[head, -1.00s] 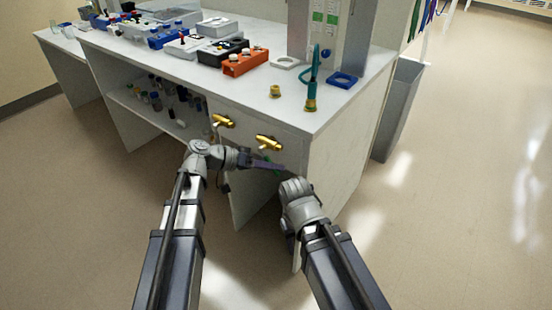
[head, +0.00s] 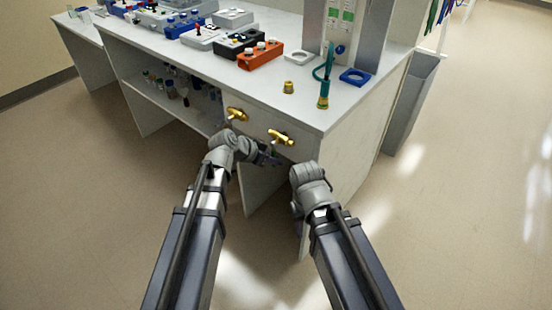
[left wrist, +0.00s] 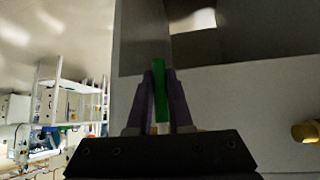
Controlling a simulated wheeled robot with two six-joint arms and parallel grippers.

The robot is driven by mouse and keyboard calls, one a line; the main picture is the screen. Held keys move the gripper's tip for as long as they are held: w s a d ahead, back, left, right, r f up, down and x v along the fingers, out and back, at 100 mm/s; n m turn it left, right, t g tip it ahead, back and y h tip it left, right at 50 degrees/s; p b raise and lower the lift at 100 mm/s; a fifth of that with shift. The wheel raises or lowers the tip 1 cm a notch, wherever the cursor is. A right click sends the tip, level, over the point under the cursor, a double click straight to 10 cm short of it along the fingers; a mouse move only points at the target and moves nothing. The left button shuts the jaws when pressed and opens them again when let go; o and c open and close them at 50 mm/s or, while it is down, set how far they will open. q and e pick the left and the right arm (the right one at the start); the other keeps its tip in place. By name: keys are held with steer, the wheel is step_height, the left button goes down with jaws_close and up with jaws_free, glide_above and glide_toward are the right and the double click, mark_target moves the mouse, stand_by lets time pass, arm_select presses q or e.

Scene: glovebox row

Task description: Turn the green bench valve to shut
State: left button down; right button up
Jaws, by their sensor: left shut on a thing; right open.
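The green valve's handle (left wrist: 160,95) is a narrow upright green bar in the left wrist view. My left gripper (left wrist: 160,88) is shut on it, with one purple finger on each side. In the head view my left gripper (head: 270,158) is at the front of the bench, just below the right brass fitting (head: 281,138); the green handle is hardly visible there. My right gripper (head: 298,212) is open, low in front of the bench's right end, mostly hidden behind its own wrist.
Two brass fittings stick out of the bench front; the left one (head: 237,114) is farther off. The white bench top (head: 300,112) carries an orange box (head: 260,56), a teal hose fitting (head: 323,95) and a blue square ring (head: 355,76).

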arm_select(q)
steer(key=shift+a, duration=0.1)
stand_by(0.5)
steer(key=c, duration=0.8)
jaws_free()
steer(key=shift+w, duration=0.1)
steer(key=shift+c, duration=0.2)
steer(key=p+v, duration=0.5)
steer(key=v, duration=0.2)
steer(key=shift+s+r+p, duration=0.25)
steer(key=shift+p, duration=0.1)
steer(key=shift+a, duration=0.15)
